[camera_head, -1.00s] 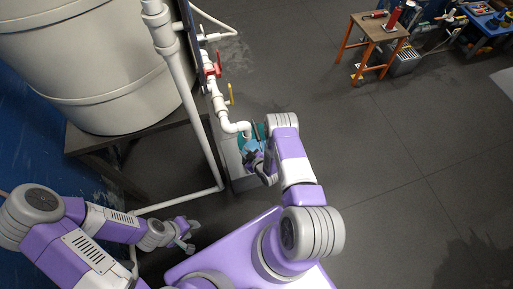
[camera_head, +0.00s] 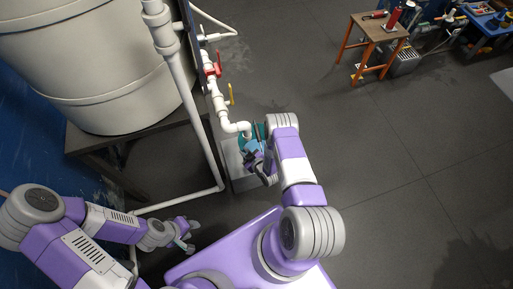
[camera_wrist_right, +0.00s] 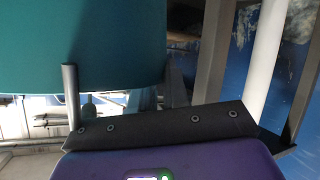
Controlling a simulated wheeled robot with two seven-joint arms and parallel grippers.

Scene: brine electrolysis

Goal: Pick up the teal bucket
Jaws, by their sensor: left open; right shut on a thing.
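The teal bucket (camera_head: 262,129) is under the white pipe outlet, mostly hidden by my right arm and gripper in the head view. In the right wrist view the teal bucket (camera_wrist_right: 95,45) fills the upper left, close against the fingers. My right gripper (camera_head: 256,158) is shut on the teal bucket; the exact grip point is hard to see. Its fingers also show in the right wrist view (camera_wrist_right: 120,92). My left gripper (camera_head: 189,236) is open and empty at lower left, away from the bucket.
A pale stand (camera_head: 238,176) is below the bucket. White pipes (camera_head: 180,90) with a red valve (camera_head: 211,70) run beside a large beige tank (camera_head: 95,60) on a dark table. An orange-legged stool (camera_head: 373,30) is at upper right. The floor at right is clear.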

